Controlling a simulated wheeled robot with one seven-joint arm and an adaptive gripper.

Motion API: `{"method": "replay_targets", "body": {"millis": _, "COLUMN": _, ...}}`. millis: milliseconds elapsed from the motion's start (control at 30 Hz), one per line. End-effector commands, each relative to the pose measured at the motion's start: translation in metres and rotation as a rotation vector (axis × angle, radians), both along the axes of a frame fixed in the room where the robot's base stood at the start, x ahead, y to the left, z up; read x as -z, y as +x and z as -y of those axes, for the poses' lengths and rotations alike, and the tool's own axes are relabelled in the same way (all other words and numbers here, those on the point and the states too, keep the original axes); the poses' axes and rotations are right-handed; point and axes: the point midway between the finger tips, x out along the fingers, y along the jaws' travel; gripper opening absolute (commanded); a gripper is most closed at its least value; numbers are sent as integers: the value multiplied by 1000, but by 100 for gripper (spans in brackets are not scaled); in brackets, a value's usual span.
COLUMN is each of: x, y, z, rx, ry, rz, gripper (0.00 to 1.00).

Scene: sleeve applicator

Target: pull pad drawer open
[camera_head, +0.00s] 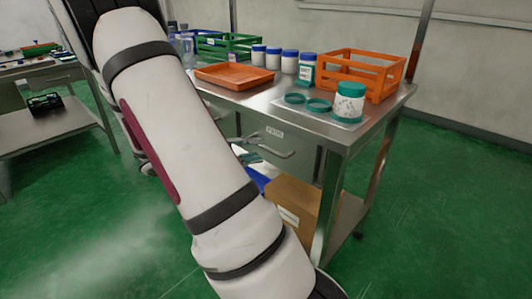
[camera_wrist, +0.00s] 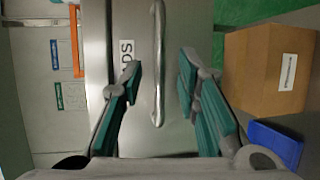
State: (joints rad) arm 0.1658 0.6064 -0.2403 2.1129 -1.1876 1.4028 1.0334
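The pad drawer (camera_head: 306,155) is in the steel table's front and looks shut in the head view. It has a "PADS" label and a bar handle (camera_head: 280,153). In the wrist view the drawer front (camera_wrist: 141,112) fills the middle, with the label (camera_wrist: 127,50) left of the upright-looking handle (camera_wrist: 157,30). My gripper (camera_wrist: 160,66) is open, its two teal-padded fingers on either side of the handle, with gaps visible on both sides. I cannot tell how far the fingertips are from the drawer front. In the head view my arm hides much of my gripper (camera_head: 251,148).
On the tabletop stand an orange tray (camera_head: 234,76), an orange crate (camera_head: 366,71), several white jars with blue lids, and a teal-lidded jar (camera_head: 348,103) beside teal rings. A cardboard box (camera_head: 298,207) and a blue bin (camera_wrist: 276,142) are below the drawer. Green floor lies open at right.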

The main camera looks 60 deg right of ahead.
Motion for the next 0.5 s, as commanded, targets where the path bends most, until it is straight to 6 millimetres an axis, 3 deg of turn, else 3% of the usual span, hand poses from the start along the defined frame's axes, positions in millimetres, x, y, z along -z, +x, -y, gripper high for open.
{"method": "replay_targets", "body": {"millis": 200, "x": 7, "y": -20, "z": 26, "rx": 2, "ry": 0, "rz": 0, "gripper": 30}}
{"method": "replay_targets", "body": {"millis": 500, "x": 8, "y": -27, "z": 36, "rx": -1, "ry": 1, "rz": -1, "gripper": 30}}
